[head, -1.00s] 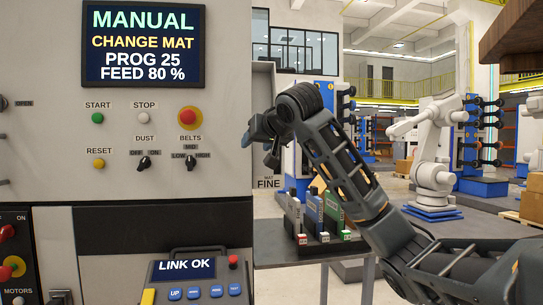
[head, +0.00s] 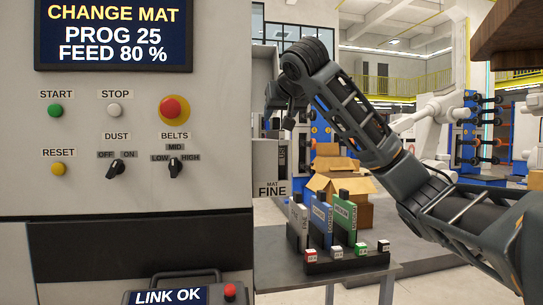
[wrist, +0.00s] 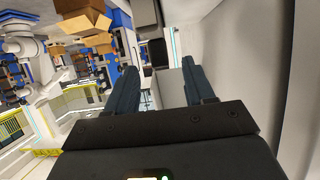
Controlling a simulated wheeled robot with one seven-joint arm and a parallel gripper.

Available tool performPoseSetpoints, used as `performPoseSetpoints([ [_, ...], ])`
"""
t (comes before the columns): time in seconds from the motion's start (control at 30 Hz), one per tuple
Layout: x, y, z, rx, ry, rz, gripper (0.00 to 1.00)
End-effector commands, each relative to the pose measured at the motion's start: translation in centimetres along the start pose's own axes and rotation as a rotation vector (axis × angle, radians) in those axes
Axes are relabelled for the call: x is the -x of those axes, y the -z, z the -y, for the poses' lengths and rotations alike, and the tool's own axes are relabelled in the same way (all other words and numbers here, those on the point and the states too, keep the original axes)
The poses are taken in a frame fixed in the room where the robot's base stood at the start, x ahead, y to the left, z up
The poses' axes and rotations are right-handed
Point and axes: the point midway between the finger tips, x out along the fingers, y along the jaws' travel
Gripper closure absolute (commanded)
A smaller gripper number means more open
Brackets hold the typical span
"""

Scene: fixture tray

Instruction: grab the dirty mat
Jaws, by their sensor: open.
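No mat that I can pick out as the dirty one shows in either view. A rack (head: 345,262) on a small grey table holds upright slabs: a grey one (head: 298,228), a blue one (head: 321,222) and a green one (head: 344,220). A sign reading MAT FINE (head: 271,187) stands behind it. My gripper (wrist: 160,78) is open in the wrist view, with nothing between its two dark fingers. In the head view my arm reaches across above the rack, and the gripper end is partly hidden beside the machine panel's right edge.
The machine panel (head: 215,130) fills the left side, with a screen (head: 113,35) reading CHANGE MAT, buttons and knobs. A pendant (head: 178,295) reading LINK OK is below. Cardboard boxes (head: 341,182) and a white robot arm (head: 440,120) stand behind. A brown overhanging block (head: 510,35) is upper right.

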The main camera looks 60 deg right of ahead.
Motion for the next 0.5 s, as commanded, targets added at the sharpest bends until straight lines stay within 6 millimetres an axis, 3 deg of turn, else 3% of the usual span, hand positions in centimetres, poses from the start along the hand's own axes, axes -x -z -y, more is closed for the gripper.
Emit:
performPoseSetpoints([
  [0.5, -5.2, 0.1, -0.1, 0.002, -0.005, 0.002, 0.47],
])
